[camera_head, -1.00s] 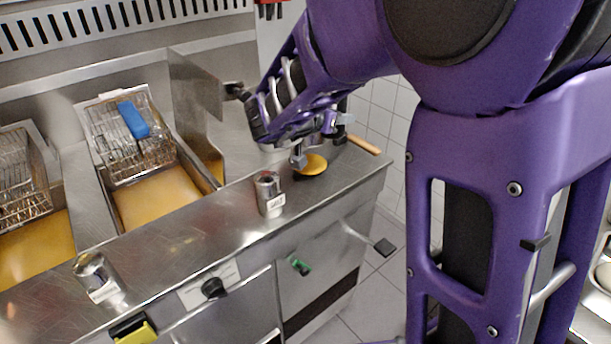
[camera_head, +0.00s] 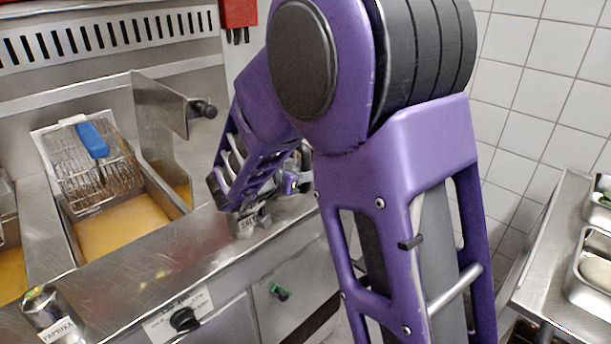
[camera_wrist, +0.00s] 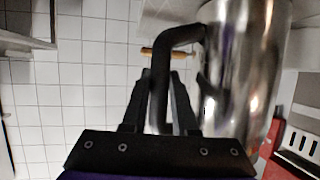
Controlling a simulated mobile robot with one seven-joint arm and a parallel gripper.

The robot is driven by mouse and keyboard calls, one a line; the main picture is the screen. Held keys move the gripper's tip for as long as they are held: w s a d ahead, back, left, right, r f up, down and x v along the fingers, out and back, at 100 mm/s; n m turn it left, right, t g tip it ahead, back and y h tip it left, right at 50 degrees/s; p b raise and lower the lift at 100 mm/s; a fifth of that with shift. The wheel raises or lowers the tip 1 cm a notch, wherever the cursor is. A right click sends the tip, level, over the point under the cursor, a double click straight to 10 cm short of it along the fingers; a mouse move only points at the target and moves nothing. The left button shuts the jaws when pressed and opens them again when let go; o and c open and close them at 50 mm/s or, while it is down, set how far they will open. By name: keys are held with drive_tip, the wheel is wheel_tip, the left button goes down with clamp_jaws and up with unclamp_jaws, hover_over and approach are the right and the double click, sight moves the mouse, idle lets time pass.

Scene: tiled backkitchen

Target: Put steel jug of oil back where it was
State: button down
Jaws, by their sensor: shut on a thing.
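The steel jug (camera_wrist: 240,70) is a shiny metal vessel at the right of the wrist view, with a black handle (camera_wrist: 184,36). My gripper (camera_wrist: 163,80) has its two fingers on either side of this handle and is shut on it. In the head view my gripper (camera_head: 285,185) is low over the counter near the salt shaker (camera_head: 246,222), and my arm hides the jug. I cannot tell whether the jug touches the counter or what is inside it.
The steel fryer counter (camera_head: 150,262) runs along the front, with a paprika shaker (camera_head: 48,312) at left. An upright metal plate (camera_head: 172,115) stands behind beside a fryer basket (camera_head: 88,165). A wooden handle (camera_wrist: 165,53) shows beyond the fingers. A side counter (camera_head: 545,270) holds containers.

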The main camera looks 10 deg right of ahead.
drive_tip(key=c, duration=1.1)
unclamp_jaws()
drive_tip(key=shift+f, duration=0.1)
drive_tip(key=shift+c, duration=0.2)
drive_tip(key=o, duration=0.5)
drive_tip(key=shift+c, duration=0.2)
drive_tip(key=shift+r, duration=0.2)
drive_tip(key=shift+s+a+r, duration=0.2)
drive_tip(key=shift+a, duration=0.05)
drive_tip(key=p+v, duration=0.2)
drive_tip(key=v, duration=0.9)
drive_tip(key=shift+s, duration=0.2)
drive_tip(key=shift+a, duration=0.1)
